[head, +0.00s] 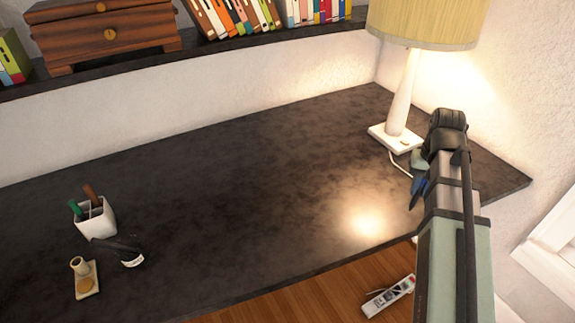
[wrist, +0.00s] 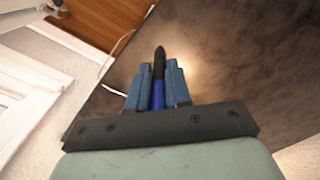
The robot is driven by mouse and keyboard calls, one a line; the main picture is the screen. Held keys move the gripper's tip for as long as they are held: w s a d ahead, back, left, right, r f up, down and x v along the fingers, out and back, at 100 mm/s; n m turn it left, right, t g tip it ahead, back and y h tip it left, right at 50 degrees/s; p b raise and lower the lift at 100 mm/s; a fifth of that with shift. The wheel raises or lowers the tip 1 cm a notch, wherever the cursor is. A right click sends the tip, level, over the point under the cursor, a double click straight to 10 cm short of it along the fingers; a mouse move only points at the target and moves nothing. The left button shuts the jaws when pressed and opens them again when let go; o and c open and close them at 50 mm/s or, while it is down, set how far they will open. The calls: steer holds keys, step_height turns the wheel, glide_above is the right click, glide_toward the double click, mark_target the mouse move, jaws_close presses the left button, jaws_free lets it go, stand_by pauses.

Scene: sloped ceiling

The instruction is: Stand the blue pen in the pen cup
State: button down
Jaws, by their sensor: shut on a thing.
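My gripper (wrist: 157,88) is shut on the blue pen (wrist: 158,92); the pen's dark end sticks out past the fingertips in the wrist view. In the head view the gripper (head: 418,185) is at the right, over the right part of the dark desk, mostly behind my arm; I cannot make out the pen clearly there. The white pen cup (head: 97,222) stands upright at the desk's left, far from my gripper. A green pen and a brown one stand in it, and a divider shows inside.
A dark object with a white label (head: 122,250) and a small stand with a little vase (head: 86,280) are near the cup. A lamp (head: 398,110) stands at the back right with its cord on the desk. A remote (head: 389,296) lies on the wooden floor. The desk's middle is clear.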

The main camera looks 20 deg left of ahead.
steer(key=w+r+m, duration=0.3)
steer(key=w+r, duration=0.4)
steer(key=w, duration=0.1)
steer(key=a+r+n, duration=0.2)
steer(key=a+n, duration=0.6)
steer(key=a, duration=3.6)
steer(key=s+a+n, duration=0.2)
steer(key=s+a, duration=0.3)
steer(key=a, duration=0.4)
steer(key=s+a+r+n, duration=0.1)
steer(key=s+a, duration=0.3)
steer(key=a, duration=0.5)
steer(key=s+a+n, duration=0.2)
steer(key=s+a, duration=0.3)
steer(key=a, duration=0.4)
steer(key=s+a+n, duration=0.4)
steer(key=s+a, duration=1.4)
steer(key=s, duration=0.5)
steer(key=shift+s+a+f, duration=0.2)
steer(key=shift+a+f, duration=0.1)
steer(key=shift+a, duration=0.05)
steer(key=shift+f, duration=0.2)
